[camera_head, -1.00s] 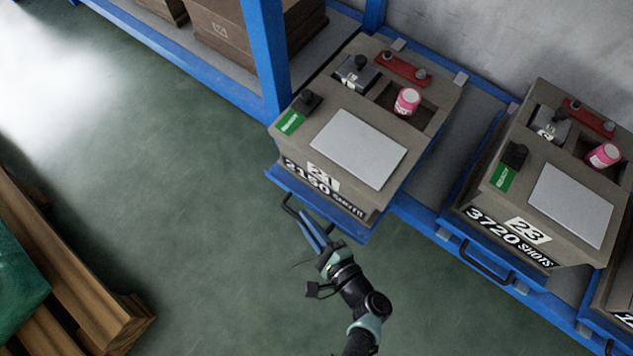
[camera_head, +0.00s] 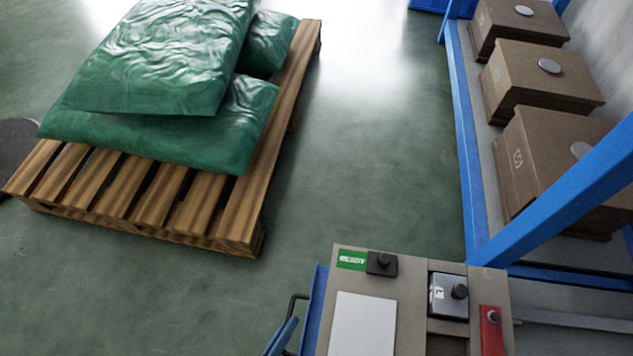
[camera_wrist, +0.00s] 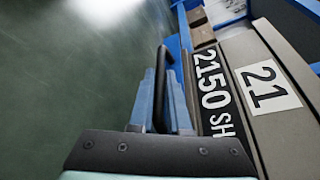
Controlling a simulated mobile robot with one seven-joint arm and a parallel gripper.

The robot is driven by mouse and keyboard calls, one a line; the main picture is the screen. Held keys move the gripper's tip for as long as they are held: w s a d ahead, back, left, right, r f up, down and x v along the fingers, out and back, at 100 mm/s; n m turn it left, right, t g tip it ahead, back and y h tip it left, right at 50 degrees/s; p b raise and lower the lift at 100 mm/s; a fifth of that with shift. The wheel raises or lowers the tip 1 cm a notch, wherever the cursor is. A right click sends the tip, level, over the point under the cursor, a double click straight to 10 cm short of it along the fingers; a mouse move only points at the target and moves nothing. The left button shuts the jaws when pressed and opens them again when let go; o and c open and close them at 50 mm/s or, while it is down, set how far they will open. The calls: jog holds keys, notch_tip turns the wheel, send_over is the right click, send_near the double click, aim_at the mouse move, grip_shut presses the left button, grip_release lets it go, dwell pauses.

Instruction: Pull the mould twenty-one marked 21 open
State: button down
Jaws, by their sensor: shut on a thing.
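Mould twenty-one is a grey-brown block (camera_wrist: 241,48) with a white "21" label (camera_wrist: 268,87) and a black "2150 SH…" plate (camera_wrist: 212,92) on its front. The lower part of the mould is cut off in the head view.
A blue rack (camera_head: 466,150) holds several brown boxes (camera_head: 545,75) at the right. A wooden pallet (camera_head: 200,215) with green sacks (camera_head: 165,55) stands at the left. Green floor (camera_head: 370,150) lies clear between pallet and rack.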

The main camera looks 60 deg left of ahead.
jog(key=shift+s+a+f, duration=0.15)
jog(key=shift+s+a, duration=0.95)
jog(key=shift+s, duration=0.1)
jog(key=c, duration=0.9)
grip_release()
jog(key=shift+d, duration=0.1)
jog(key=p+v, duration=0.3)
jog(key=v, duration=1)
